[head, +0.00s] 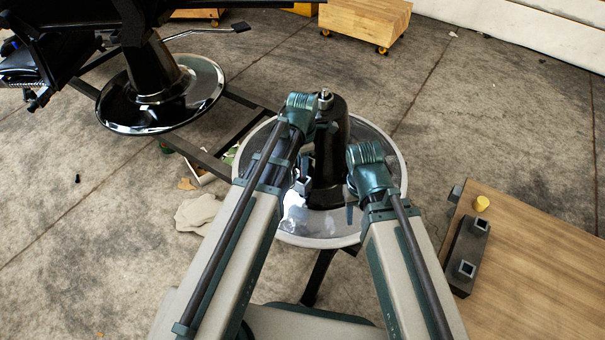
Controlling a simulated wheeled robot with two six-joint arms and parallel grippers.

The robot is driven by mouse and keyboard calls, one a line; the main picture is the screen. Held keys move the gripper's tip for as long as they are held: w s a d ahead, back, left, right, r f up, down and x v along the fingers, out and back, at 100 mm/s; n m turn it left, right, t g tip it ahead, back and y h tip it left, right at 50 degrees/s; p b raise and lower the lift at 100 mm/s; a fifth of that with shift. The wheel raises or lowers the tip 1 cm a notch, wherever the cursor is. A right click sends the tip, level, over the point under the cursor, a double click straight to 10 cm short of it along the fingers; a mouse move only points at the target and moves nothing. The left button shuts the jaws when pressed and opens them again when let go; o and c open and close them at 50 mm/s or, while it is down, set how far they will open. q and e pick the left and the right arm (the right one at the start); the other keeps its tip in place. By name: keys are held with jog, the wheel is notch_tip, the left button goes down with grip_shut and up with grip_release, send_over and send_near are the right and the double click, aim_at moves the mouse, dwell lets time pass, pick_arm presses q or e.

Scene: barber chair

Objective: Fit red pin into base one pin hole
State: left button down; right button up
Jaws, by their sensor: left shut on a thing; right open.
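A barber chair base with a round shiny disc (378,150) and an upright black column (330,165) stands in front of me. A silver fitting (325,98) sits on top of the column. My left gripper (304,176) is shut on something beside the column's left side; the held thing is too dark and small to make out. My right gripper (351,207) is open over the disc, right of the column. I cannot make out a red pin or a pin hole. My arms cover parts of the disc.
A second base (205,85) with a black chair (75,40) stands at the upper left, beside a dark floor frame (245,100). A wooden table (535,260) at right holds a dark block with square sockets (464,262) and a yellow piece (482,203). A wooden box (365,20) stands behind.

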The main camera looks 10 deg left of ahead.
pick_arm(q)
notch_tip(320, 180, down, 3)
jog(key=shift+f+b, duration=0.15)
jog(key=shift+b, duration=1.05)
jog(key=c, duration=0.7)
grip_release()
jog(key=shift+c, duration=0.2)
